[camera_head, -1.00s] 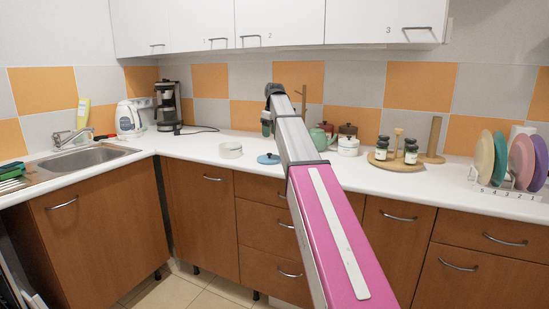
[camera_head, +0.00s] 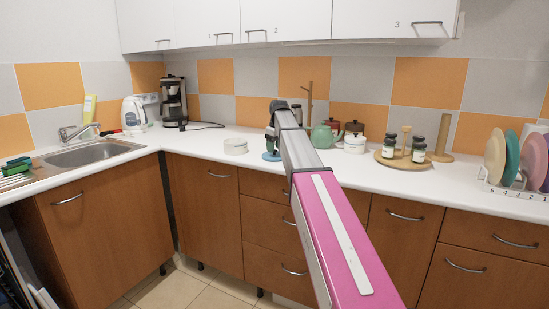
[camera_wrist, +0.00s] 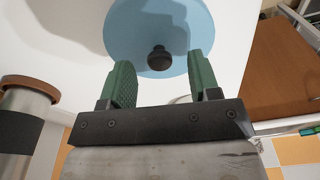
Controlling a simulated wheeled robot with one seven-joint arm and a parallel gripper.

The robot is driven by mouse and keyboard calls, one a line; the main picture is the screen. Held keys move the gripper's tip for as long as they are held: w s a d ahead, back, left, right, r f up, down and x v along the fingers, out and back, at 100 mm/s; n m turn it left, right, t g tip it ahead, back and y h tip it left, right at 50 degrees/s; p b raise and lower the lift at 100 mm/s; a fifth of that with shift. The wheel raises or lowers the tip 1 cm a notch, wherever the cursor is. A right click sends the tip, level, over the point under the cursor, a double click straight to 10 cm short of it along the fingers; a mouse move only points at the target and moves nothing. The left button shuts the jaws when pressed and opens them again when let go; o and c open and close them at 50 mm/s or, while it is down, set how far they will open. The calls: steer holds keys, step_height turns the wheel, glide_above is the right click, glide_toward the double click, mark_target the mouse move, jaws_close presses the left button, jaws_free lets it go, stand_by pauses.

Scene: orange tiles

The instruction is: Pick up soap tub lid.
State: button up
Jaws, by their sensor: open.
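The soap tub lid is a light blue disc with a dark round knob. It lies on the white counter in the head view (camera_head: 271,157), partly hidden by my arm, and fills the top middle of the wrist view (camera_wrist: 128,42). My gripper (camera_wrist: 160,66) is open, with its green fingers on either side of the knob in the wrist view. I cannot tell whether the fingers touch the lid. In the head view my gripper (camera_head: 270,145) is above the lid, mostly behind my arm.
A white round tub (camera_head: 235,147) stands left of the lid. A green teapot (camera_head: 320,137) and a white pot (camera_head: 354,145) stand to the right, near a round wooden tray (camera_head: 386,162) with jars. The counter's front edge is close to the lid.

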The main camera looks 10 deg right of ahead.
steer(key=shift+f, duration=0.85)
steer(key=c, duration=1)
